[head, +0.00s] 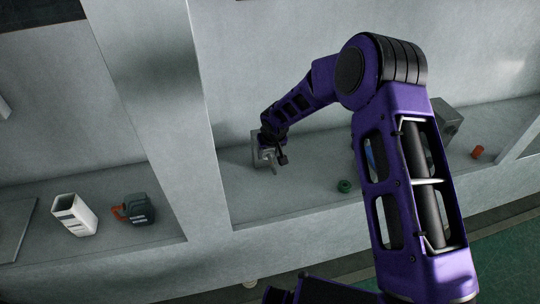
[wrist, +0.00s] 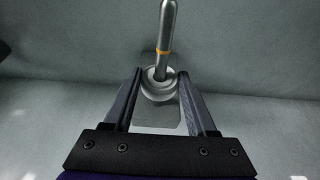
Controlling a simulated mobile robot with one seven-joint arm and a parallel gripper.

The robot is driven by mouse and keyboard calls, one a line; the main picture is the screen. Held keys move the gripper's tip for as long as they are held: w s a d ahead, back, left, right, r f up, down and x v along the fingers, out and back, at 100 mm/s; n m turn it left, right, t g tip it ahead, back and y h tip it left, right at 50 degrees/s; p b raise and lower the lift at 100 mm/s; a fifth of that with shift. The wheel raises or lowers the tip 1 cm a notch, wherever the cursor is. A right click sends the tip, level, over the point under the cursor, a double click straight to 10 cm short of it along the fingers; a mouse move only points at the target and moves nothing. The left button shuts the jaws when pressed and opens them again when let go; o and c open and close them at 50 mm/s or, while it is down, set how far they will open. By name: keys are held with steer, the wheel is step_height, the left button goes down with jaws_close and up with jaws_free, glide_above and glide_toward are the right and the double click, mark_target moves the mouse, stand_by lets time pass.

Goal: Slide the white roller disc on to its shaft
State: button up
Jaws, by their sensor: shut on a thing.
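My gripper (wrist: 159,78) is shut on the white roller disc (wrist: 156,94), a pale ringed round piece between its fingertips. The metal shaft (wrist: 168,25), with a yellow-orange band, runs from the top of the wrist view down to the disc's middle. The lower end of the shaft meets the disc there; I cannot tell how far the disc is around it. A grey plate (wrist: 158,120) lies behind the disc, between the fingers. In the head view my gripper (head: 270,155) is at a grey block (head: 257,143) by the wall, and the disc is too small to make out.
A green ring-shaped piece (head: 345,186) lies on the ledge to the right of my gripper. A red-orange cylinder (head: 477,152) and a dark grey box (head: 446,122) are farther right.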

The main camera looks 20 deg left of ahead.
steer(key=o, duration=1.4)
steer(key=shift+o, duration=0.2)
steer(key=p+v, duration=0.1)
steer(key=v, duration=1.6)
steer(key=shift+r+p, duration=0.25)
steer(key=shift+p, duration=0.05)
